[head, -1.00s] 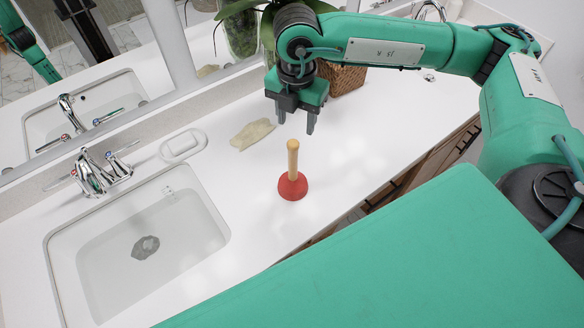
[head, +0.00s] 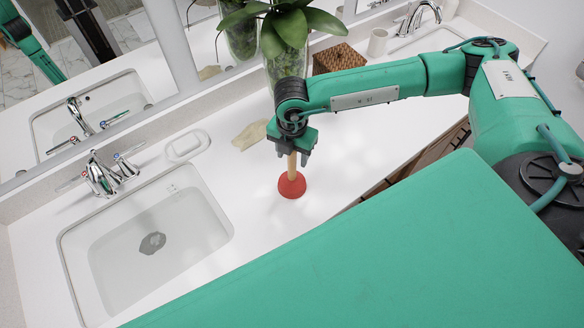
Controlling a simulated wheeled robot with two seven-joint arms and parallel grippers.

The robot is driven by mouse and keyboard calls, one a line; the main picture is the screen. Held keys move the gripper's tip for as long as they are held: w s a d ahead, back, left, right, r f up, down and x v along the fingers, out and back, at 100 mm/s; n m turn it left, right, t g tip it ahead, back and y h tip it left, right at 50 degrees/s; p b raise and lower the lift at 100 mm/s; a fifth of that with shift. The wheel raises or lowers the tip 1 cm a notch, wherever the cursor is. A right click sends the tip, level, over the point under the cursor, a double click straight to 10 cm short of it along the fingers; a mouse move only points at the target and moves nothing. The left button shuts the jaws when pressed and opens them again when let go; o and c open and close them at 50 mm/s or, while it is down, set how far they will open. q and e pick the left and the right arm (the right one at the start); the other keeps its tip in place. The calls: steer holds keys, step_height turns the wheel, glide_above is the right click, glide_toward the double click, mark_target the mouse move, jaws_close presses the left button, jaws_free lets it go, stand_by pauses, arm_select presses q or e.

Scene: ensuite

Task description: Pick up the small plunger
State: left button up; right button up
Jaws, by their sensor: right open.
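The small plunger stands upright on the white counter, with a red rubber cup (head: 291,185) and a light wooden handle (head: 292,162). My right gripper (head: 292,154) points down over it. Its fingers are open on either side of the upper handle, and the gripper body hides the handle's top. I cannot tell whether a finger touches the handle. My left gripper is not in view.
A sink (head: 150,243) with a chrome faucet (head: 104,174) is at the left. A white soap dish (head: 187,145) and a beige cloth-like item (head: 250,135) lie behind the plunger. A potted plant (head: 285,30) and a woven box (head: 338,58) stand farther back. The counter right of the plunger is clear.

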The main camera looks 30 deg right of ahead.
steer(key=c, duration=1)
steer(key=shift+r, duration=0.1)
steer(key=shift+c, duration=0.2)
